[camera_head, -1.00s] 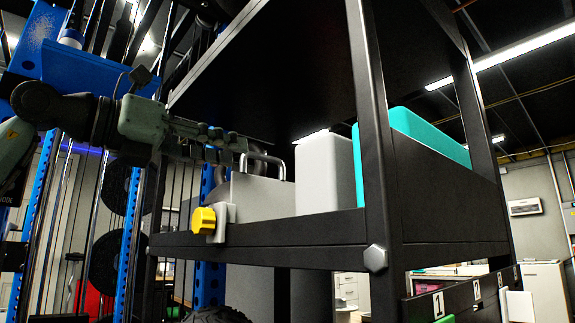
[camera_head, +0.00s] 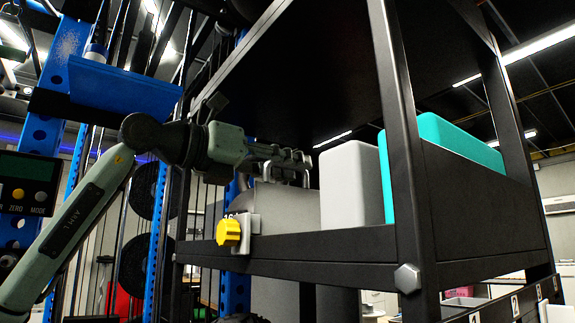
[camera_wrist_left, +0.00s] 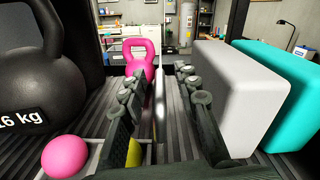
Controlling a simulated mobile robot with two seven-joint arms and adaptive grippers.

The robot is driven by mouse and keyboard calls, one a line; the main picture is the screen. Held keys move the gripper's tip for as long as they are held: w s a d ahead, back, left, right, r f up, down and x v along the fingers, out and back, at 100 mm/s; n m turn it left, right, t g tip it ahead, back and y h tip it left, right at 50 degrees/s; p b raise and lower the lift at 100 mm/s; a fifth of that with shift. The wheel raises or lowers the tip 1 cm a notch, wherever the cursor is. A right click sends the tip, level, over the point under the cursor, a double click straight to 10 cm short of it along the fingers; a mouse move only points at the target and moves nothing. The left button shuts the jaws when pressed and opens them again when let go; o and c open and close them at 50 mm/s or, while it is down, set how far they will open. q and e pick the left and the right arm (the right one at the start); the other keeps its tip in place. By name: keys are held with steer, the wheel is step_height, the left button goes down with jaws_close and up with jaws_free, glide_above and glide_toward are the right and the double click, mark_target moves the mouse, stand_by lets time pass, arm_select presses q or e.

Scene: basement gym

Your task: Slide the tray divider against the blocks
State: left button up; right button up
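The tray divider (camera_head: 285,207) is a grey upright panel on the rack shelf, with a yellow knob (camera_head: 229,232) at the shelf's front rail. In the left wrist view the divider (camera_wrist_left: 160,88) shows nearly edge-on as a thin plate. A grey block (camera_head: 350,182) and a teal block (camera_head: 440,150) stand to its right. The wrist view shows a gap between divider and grey block (camera_wrist_left: 228,95). My left gripper (camera_head: 303,162) is at the top of the divider by its metal handle. Its fingers (camera_wrist_left: 160,100) are apart, one on each side of the divider. My right gripper is out of view.
A black 16 kg kettlebell (camera_wrist_left: 40,75), a pink kettlebell (camera_wrist_left: 140,58) and a pink ball (camera_wrist_left: 65,156) are left of the divider. The rack's black front post (camera_head: 400,130) stands before the blocks. Another shelf lies above.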

arm_select(q)
steer(key=shift+c, duration=0.4)
jaws_close()
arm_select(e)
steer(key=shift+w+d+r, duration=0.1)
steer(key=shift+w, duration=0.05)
